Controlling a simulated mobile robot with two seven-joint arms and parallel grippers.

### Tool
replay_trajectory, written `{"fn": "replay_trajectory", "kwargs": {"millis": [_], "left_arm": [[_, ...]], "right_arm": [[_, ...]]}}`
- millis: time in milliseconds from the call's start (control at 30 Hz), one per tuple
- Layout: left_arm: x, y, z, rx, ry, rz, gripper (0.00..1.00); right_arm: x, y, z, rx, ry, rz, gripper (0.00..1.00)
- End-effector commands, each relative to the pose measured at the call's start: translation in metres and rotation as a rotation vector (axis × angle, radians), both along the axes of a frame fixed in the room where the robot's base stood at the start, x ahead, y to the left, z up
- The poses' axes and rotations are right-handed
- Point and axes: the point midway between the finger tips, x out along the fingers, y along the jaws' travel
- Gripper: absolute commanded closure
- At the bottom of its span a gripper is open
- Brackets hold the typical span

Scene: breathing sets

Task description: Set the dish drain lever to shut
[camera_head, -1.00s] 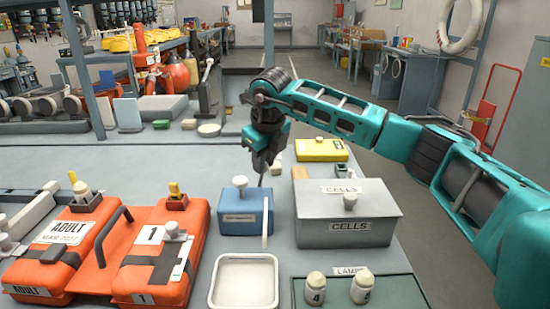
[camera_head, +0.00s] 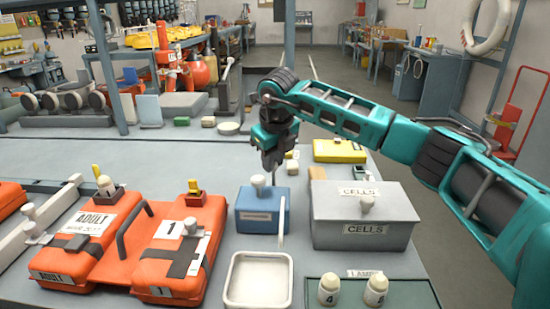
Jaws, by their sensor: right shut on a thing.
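The dish (camera_head: 258,282) is a shallow white square tray near the front edge of the bench. A thin white upright lever (camera_head: 281,220) stands at its back right, beside the blue box. My right gripper (camera_head: 272,172) points down behind the blue box, above and slightly left of the lever's top in the picture. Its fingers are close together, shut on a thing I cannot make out. I see no clear contact between the gripper and the lever. My left gripper is not in view.
The blue box (camera_head: 263,212) has a white knob. A grey CELLS box (camera_head: 368,212) stands right of the lever. Orange cases (camera_head: 180,247) fill the left front. A green tray (camera_head: 410,288) holds two white bottles. A yellow case (camera_head: 338,151) lies behind.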

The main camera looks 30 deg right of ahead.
Motion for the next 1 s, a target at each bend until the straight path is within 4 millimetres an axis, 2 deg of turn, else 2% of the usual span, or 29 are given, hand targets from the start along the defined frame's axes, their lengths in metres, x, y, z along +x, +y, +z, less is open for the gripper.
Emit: {"fn": "replay_trajectory", "kwargs": {"millis": [33, 67, 300, 533, 667, 767, 1000], "left_arm": [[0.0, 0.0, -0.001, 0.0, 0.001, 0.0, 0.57], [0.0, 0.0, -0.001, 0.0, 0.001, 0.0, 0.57], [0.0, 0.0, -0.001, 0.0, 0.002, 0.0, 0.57], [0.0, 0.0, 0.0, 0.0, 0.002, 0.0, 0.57], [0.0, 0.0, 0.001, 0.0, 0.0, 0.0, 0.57], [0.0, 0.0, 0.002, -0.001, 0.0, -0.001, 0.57], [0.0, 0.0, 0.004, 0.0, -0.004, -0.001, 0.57]], "right_arm": [[0.0, 0.015, -0.005, 0.021, -0.001, 0.031, 1.0], [0.0, 0.015, -0.005, 0.021, -0.001, 0.031, 0.76], [0.0, 0.015, -0.004, 0.022, -0.003, 0.03, 0.53], [0.001, 0.014, -0.002, 0.021, -0.004, 0.027, 0.52], [-0.001, 0.014, 0.008, 0.021, -0.008, 0.026, 0.52], [-0.007, 0.015, 0.023, 0.019, -0.009, 0.026, 0.52], [-0.024, 0.017, 0.074, 0.017, -0.008, 0.025, 0.52]]}}
